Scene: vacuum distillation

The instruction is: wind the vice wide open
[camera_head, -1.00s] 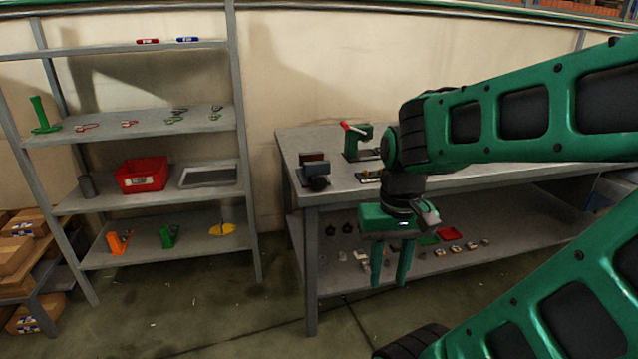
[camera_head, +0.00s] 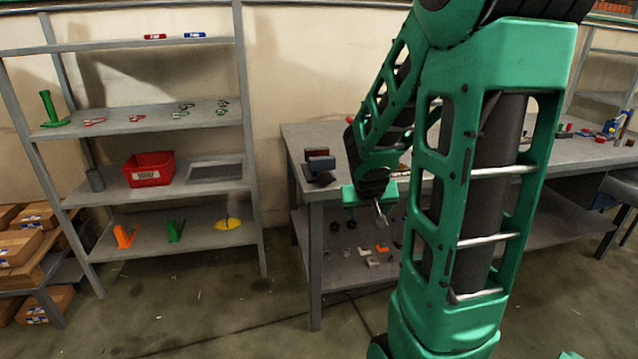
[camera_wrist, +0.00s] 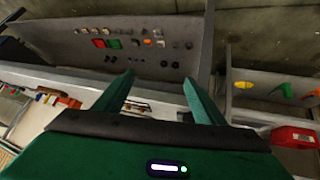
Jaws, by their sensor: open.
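The vice (camera_head: 318,163) stands at the left end of the workbench top in the head view, a small dark body with a reddish-brown block and a blue-grey block. Its handle and the gap between its jaws are too small to make out. My gripper (camera_head: 370,196) is at the bench's front edge, right of the vice and apart from it; its fingers are hard to see there. In the wrist view my gripper (camera_wrist: 158,77) has its two green fingers apart with nothing between them. I cannot surely pick out the vice in the wrist view.
The workbench (camera_head: 300,137) has small parts on its lower shelf. My arm hides the middle of its top. A shelf rack (camera_head: 110,127) at left holds a red bin (camera_head: 149,169), a tray and a yellow funnel (camera_head: 228,223). The floor between rack and bench is clear.

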